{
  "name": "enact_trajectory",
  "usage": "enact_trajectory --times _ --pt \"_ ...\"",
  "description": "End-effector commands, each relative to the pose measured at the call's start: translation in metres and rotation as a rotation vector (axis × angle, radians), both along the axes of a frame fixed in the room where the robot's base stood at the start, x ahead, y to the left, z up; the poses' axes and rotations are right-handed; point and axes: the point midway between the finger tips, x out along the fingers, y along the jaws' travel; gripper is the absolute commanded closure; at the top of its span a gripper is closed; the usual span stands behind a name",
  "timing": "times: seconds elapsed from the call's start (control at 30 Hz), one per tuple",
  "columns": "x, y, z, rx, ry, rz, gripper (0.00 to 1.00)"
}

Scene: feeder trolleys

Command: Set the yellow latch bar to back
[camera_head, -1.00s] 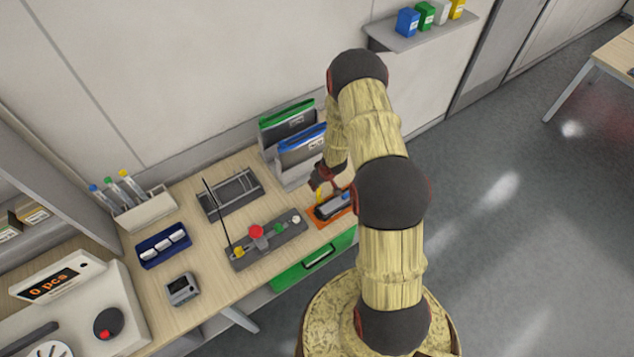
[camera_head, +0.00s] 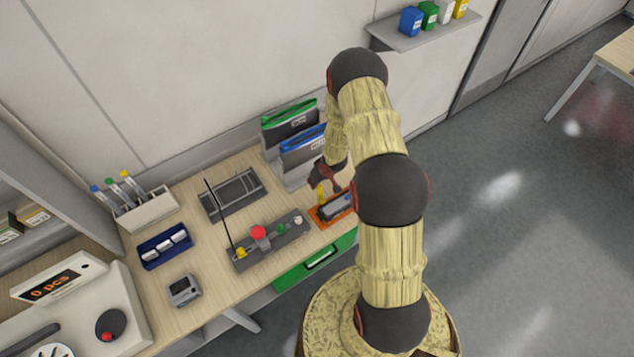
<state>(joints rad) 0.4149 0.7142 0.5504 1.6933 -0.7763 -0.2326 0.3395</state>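A small yellow part, which looks like the latch bar (camera_head: 321,191), stands at the left end of a dark device on an orange base (camera_head: 318,222), at the right end of the workbench. My gripper (camera_head: 328,184) is right above and beside the yellow part, pointing down. I cannot tell whether it touches the part or whether its fingers are open or shut. My arm hides the right side of the device and orange base.
A grey control box (camera_head: 270,241) with red, green and yellow knobs and a thin upright rod is left of the device. File holders with green and blue folders (camera_head: 302,148) stand close behind the gripper. A grey frame tray (camera_head: 232,194) lies farther left.

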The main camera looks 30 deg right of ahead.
Motion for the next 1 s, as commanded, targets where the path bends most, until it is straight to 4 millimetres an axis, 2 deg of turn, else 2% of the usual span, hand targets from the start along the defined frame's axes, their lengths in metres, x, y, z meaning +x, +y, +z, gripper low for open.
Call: enact_trajectory --times 0.17,0.53,0.67,1.0 --pt "-0.003 0.001 -0.002 0.001 0.006 -0.001 0.67" --pt "-0.006 0.001 0.003 0.002 0.008 -0.002 0.67" --pt "-0.012 0.000 0.019 0.002 0.007 -0.002 0.67" --pt "-0.037 -0.001 0.081 0.000 0.007 -0.002 0.67"
